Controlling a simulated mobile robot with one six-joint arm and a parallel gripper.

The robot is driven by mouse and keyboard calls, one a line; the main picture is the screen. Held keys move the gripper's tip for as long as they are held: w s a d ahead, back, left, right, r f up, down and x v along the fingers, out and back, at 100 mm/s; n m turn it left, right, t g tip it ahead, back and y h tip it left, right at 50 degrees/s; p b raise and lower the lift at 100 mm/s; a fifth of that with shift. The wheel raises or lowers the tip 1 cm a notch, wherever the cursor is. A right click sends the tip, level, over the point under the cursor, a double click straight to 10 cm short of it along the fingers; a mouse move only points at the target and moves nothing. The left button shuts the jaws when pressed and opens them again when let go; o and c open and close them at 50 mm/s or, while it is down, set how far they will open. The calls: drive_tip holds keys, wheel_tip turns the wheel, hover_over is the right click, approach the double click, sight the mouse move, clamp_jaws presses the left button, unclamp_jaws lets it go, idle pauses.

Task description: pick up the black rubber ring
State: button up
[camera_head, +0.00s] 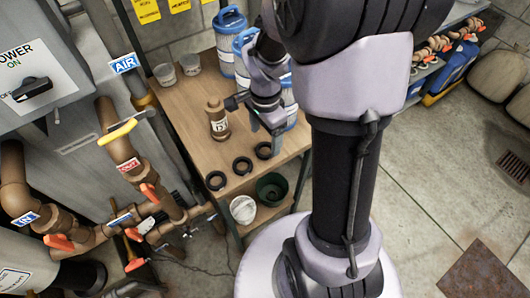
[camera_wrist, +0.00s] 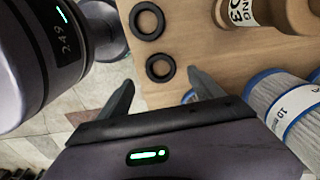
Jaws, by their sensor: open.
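Three black rubber rings lie flat in a slanting row near the front of the wooden table: a left one (camera_head: 216,188), a middle one (camera_head: 242,173) and a right one (camera_head: 264,157). In the wrist view two rings show, an upper one (camera_wrist: 147,36) and a lower one (camera_wrist: 160,80). The third is not visible there. My gripper (camera_head: 252,118) is above the table, behind the rings and beside the brown bottle. In the wrist view my gripper (camera_wrist: 162,88) is open and empty, with the lower ring appearing between and beyond its fingertips.
A white pot (camera_head: 243,209) and a dark green one (camera_head: 271,189) sit below the front edge. Pipes (camera_head: 125,150) crowd the left.

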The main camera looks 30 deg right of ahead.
sight(265, 152)
wheel_tip(265, 152, down, 5)
drive_tip(key=b, duration=0.3)
drive_tip(key=shift+w+f, duration=0.1)
drive_tip(key=shift+f, duration=0.1)
drive_tip(key=shift+r, duration=0.2)
drive_tip(key=shift+c, duration=0.3)
drive_tip(key=c, duration=1.4)
drive_tip(key=shift+o, duration=0.2)
drive_tip(key=shift+r, duration=0.1)
